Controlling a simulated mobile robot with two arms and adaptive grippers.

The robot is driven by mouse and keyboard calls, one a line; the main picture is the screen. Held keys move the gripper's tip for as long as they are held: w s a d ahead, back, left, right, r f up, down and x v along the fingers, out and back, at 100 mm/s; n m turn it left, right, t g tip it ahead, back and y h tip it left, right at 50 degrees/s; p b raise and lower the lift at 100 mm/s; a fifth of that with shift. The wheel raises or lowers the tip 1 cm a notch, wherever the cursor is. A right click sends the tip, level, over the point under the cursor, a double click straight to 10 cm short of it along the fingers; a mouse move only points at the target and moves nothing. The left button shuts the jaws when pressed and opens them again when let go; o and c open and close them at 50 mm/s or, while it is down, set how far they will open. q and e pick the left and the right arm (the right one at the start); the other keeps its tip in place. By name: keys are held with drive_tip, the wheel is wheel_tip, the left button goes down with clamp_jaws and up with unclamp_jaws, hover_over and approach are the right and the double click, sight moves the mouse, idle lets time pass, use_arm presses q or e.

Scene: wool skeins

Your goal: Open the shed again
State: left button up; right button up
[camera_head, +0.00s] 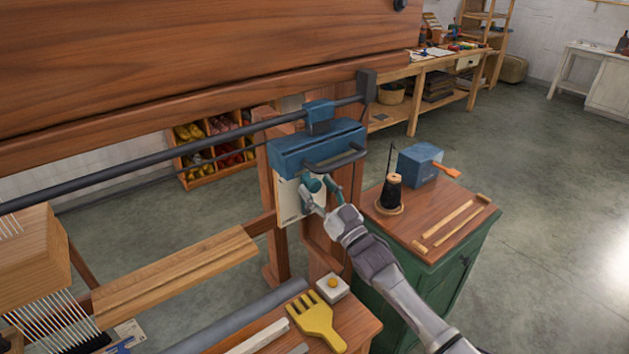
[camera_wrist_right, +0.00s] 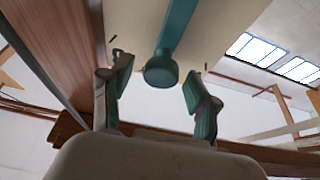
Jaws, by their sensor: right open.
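A cream plate (camera_head: 288,206) is fixed below a blue box (camera_head: 300,150) on the loom's upright post. A teal lever with a round knob at its end (camera_wrist_right: 162,70) lies against the cream plate in the right wrist view. My right gripper (camera_head: 320,189) is at the plate, beneath the blue box; it also shows in the wrist view (camera_wrist_right: 156,76). Its two fingers stand apart, one on each side of the knob, with visible gaps. In the head view the fingers partly hide the lever. My left gripper is not in view.
A dark handle bar (camera_head: 337,158) sticks out just above my right gripper. A green cabinet (camera_head: 463,262) at right carries a black spool (camera_head: 391,192), a blue block (camera_head: 419,163) and wooden sticks. A yellow comb (camera_head: 316,322) and a white box with a yellow button (camera_head: 332,288) lie below.

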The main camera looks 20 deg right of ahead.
drive_tip(key=shift+x, duration=0.8)
clamp_jaws()
